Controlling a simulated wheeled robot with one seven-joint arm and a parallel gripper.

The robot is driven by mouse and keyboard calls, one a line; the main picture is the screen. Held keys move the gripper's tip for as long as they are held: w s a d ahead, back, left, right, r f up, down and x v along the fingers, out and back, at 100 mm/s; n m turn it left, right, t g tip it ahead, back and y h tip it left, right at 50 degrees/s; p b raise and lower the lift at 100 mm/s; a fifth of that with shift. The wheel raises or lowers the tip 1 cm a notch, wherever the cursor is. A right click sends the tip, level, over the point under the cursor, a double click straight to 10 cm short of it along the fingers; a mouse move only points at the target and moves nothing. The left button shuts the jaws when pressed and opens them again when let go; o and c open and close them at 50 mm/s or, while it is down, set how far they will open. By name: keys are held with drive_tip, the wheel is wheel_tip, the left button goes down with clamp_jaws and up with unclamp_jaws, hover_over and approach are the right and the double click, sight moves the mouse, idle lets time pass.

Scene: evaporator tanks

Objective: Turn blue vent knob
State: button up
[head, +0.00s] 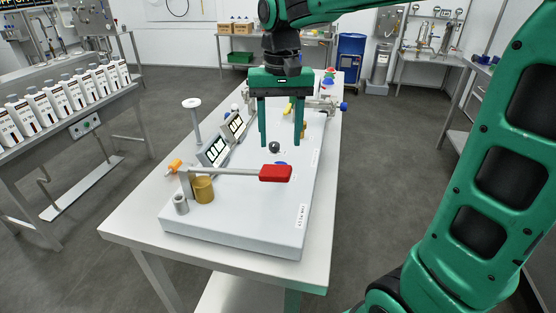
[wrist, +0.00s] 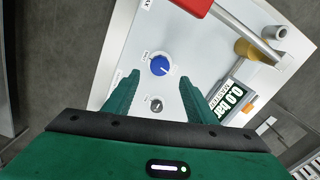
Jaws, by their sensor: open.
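The blue knob (wrist: 160,65) sits on a round white dial on the pale panel, just beyond and between my fingertips in the wrist view. In the head view the blue knob (head: 281,163) is mostly hidden behind the red handle. My gripper (head: 281,143) points down over the panel, fingers wide apart and empty. In the wrist view my gripper (wrist: 160,78) has one finger on each side, with the knob slightly ahead of the tips. I see no contact with it. A small dark knob (wrist: 155,104) lies between the fingers, nearer the palm.
A red lever handle (head: 276,173) on a metal bar crosses close beside the blue knob. Tilted digital displays (head: 214,151) stand at the panel's left. A brass cylinder (head: 203,189) is near the front left. Another blue knob (head: 343,106) is on a valve farther back.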

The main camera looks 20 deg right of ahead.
wheel_tip(320, 180, down, 8)
drive_tip(key=shift+r, duration=0.15)
idle(0.3)
